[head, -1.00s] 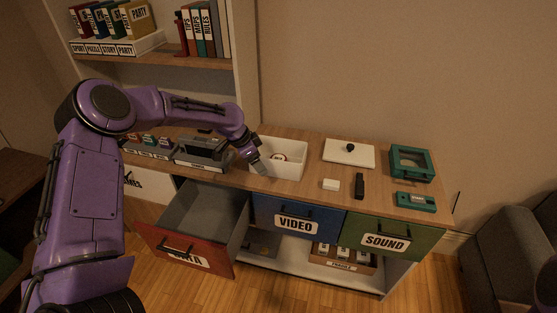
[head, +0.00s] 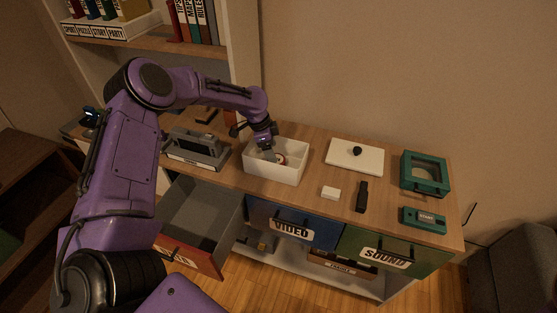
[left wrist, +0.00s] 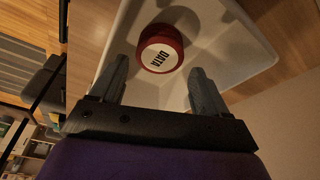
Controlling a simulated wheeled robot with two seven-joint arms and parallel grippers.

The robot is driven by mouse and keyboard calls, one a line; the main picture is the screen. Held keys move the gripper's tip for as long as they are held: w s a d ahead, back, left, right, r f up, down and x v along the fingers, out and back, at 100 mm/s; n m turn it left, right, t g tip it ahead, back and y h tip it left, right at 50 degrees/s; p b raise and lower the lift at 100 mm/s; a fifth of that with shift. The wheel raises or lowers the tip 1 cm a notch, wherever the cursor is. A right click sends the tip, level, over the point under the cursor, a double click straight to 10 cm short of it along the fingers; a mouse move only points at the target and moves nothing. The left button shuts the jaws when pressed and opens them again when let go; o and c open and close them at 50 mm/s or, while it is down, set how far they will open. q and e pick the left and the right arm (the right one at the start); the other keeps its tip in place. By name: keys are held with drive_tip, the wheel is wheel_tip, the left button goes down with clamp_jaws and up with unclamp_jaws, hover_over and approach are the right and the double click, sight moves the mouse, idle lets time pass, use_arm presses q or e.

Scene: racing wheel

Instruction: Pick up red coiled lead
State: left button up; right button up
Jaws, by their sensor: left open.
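The red coiled lead (left wrist: 160,48) lies inside the white bin (head: 276,175) on the cabinet top. It is round and red, with a pale disc that reads DATA. In the head view only a small red and white part of the lead (head: 281,160) shows beside my gripper. My left gripper (head: 268,157) points down into the bin. In the left wrist view its two grey fingers (left wrist: 158,85) are spread apart and empty, with the lead just beyond them and between their lines. My right gripper is not in view.
A grey device (head: 198,148) stands left of the bin. The red-fronted drawer (head: 190,252) is pulled open below.

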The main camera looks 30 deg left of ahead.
use_arm(q)
drive_tip(key=p+x, duration=0.2)
drive_tip(key=x, duration=0.3)
drive_tip(key=shift+w+f, duration=0.1)
drive_tip(key=shift+d+f, duration=0.2)
drive_tip(key=shift+f, duration=0.15)
drive_tip(key=c, duration=0.7)
